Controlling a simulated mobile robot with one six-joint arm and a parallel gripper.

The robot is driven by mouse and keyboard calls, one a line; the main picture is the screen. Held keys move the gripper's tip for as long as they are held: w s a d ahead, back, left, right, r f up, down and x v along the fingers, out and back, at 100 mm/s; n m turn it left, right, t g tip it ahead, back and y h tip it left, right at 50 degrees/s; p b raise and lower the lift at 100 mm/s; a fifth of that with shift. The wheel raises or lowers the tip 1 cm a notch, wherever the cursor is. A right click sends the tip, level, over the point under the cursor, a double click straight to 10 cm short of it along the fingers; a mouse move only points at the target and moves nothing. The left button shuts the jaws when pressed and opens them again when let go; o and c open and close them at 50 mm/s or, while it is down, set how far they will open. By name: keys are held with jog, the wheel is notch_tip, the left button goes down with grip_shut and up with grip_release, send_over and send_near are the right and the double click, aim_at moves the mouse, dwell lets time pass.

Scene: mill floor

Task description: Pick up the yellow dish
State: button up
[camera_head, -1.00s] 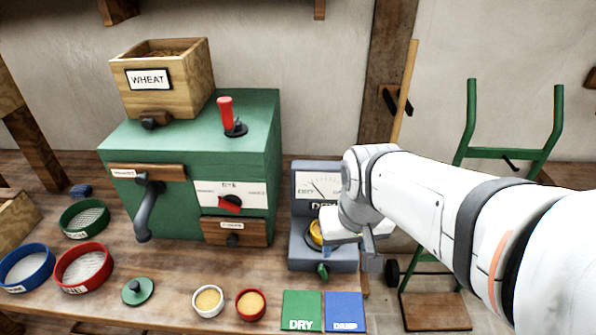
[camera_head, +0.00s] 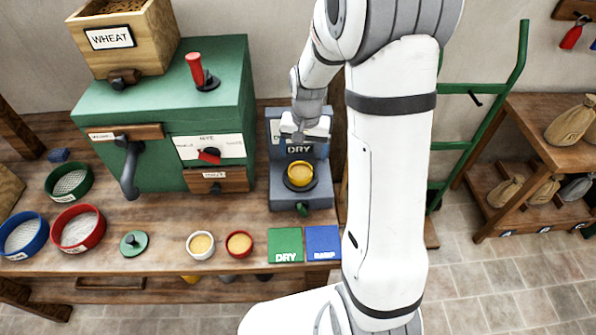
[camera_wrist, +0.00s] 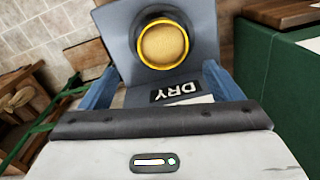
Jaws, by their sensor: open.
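The yellow dish (camera_head: 300,185) sits on a dark round seat on the grey meter (camera_head: 318,200), below its "DRY" display. It holds tan, grain-like contents, and nothing hides it in the head view. It also shows at the top of the wrist view (camera_wrist: 163,43), upright on the meter. My gripper (camera_head: 304,137) hangs in front of the upper part of the meter, above and apart from the dish. In the wrist view its two blue-grey fingers (camera_wrist: 160,74) are spread wide with nothing between them. The meter's dial is mostly hidden behind the gripper.
A green mill (camera_head: 215,110) with a wheat box (camera_head: 120,45) stands left of the meter. A white bowl (camera_head: 200,244), a red bowl (camera_head: 239,243), and green (camera_head: 286,245) and blue (camera_head: 323,243) plates lie along the table's front. A shelf with sacks stands right.

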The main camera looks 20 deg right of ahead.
aim_at(300, 178)
jog(key=f, duration=0.4)
jog(key=a+f+p, duration=0.1)
jog(key=f, duration=0.1)
jog(key=shift+s+f, duration=0.35)
jog(key=shift+f, duration=0.05)
jog(key=shift+c, duration=0.5)
jog(key=c, duration=1.1)
jog(key=shift+r, duration=0.15)
